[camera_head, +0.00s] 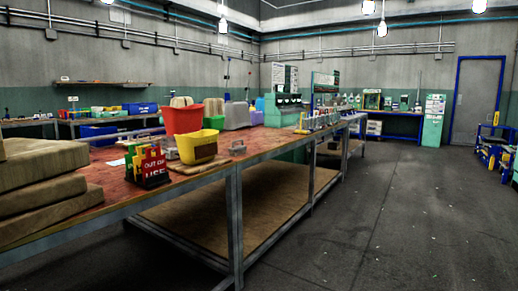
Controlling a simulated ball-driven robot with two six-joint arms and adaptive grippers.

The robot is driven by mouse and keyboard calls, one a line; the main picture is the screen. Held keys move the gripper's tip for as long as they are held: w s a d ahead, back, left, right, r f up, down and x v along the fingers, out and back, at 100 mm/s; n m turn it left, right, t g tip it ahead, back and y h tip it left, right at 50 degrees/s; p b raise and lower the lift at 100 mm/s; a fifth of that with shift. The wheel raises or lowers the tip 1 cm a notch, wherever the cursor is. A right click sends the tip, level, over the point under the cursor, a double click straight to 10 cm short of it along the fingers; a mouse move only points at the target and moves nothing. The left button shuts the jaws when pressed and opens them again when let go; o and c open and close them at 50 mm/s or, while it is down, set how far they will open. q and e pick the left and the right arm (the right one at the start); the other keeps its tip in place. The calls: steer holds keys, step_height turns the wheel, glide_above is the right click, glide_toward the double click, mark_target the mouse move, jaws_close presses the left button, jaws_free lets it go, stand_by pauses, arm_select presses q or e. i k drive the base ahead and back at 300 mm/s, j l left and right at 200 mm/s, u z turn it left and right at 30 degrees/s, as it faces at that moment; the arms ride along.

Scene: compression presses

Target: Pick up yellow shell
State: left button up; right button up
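A yellow tub-like container (199,142), which looks like the yellow shell, stands upright near the front edge of the long red-topped table (115,184). It has a dark label on its front and sits on a flat wooden board (212,163). A larger red container (182,119) stands right behind it and is partly hidden by it. Neither of my grippers shows in this view.
Red and green signs (152,166) in a dark holder stand just left of the yellow container. Stacked tan blocks (42,178) fill the table's near left end. Grey and other containers (237,115) stand farther back. The floor (400,215) to the right is open.

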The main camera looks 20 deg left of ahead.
mark_target(201, 147)
steer(key=u, duration=1.05)
steer(key=i, duration=0.1)
